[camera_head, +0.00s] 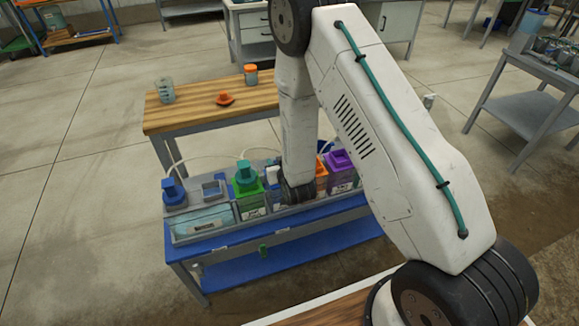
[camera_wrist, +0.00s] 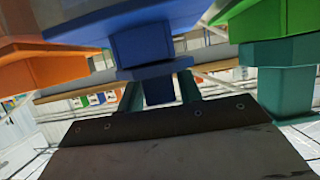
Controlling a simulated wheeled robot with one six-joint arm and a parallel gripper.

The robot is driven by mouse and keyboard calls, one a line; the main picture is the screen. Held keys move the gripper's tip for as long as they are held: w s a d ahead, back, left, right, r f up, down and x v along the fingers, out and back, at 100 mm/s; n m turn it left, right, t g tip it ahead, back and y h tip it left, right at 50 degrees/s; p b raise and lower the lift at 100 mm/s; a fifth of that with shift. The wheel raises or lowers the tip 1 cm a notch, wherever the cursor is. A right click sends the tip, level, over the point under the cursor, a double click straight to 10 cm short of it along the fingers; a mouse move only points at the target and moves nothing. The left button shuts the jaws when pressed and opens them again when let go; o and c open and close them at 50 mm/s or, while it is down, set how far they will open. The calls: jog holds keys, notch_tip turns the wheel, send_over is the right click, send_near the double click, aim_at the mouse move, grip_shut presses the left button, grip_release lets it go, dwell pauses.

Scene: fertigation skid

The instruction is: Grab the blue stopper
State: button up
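In the wrist view, a blue stopper (camera_wrist: 157,90) with a wider blue collar sits under a large blue block in the upside-down picture. My gripper (camera_wrist: 160,92) has one dark teal finger on each side of the stopper. Narrow gaps seem to show beside it, so the fingers look open around it. In the head view, my gripper (camera_head: 298,193) is down among the tanks on the skid, and my wrist hides this stopper and the fingertips. Another blue capped piece (camera_head: 173,191) stands at the skid's left end.
A green tank with a teal stopper (camera_head: 246,173) stands left of my gripper; the stopper also shows in the wrist view (camera_wrist: 283,90). An orange tank (camera_head: 321,180) and a purple tank (camera_head: 343,172) stand right. A wooden bench (camera_head: 190,112) with jars is behind.

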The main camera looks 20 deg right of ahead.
jog(key=shift+d, duration=0.1)
jog(key=c, duration=0.6)
jog(key=shift+r, duration=0.1)
